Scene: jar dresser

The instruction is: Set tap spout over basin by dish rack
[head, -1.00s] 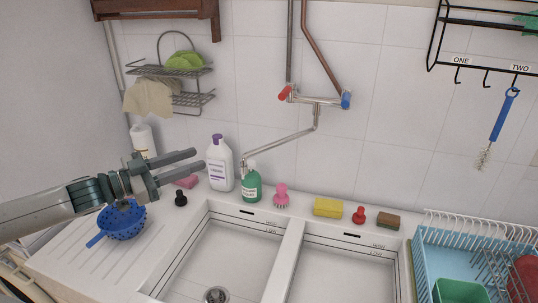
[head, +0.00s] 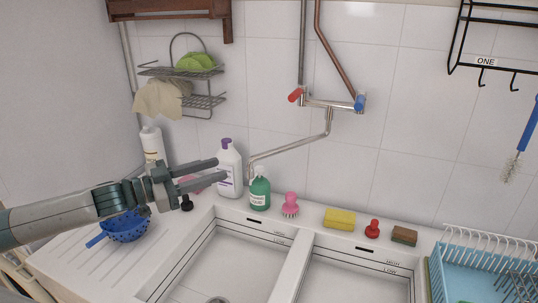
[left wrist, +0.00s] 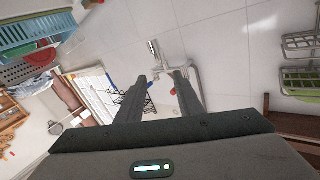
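The tap (head: 332,104) is on the tiled wall, with a red handle at its left and a blue handle at its right. Its spout (head: 290,147) slants down to the left, and its end is above the green soap bottle, behind the left basin (head: 225,262). The right basin (head: 345,285) lies beside the dish rack (head: 480,265). My left gripper (head: 215,172) is open and empty, left of the spout end, in front of the white bottle. In the left wrist view the tap (left wrist: 185,72) shows beyond the two parted fingers (left wrist: 160,85). My right gripper is out of view.
A white bottle (head: 229,170), green soap bottle (head: 260,190), pink brush (head: 290,205), yellow sponge (head: 340,218) and red stopper (head: 373,229) stand along the back ledge. A blue colander (head: 126,228) sits on the drainer below my left arm. A wire shelf (head: 205,100) hangs at upper left.

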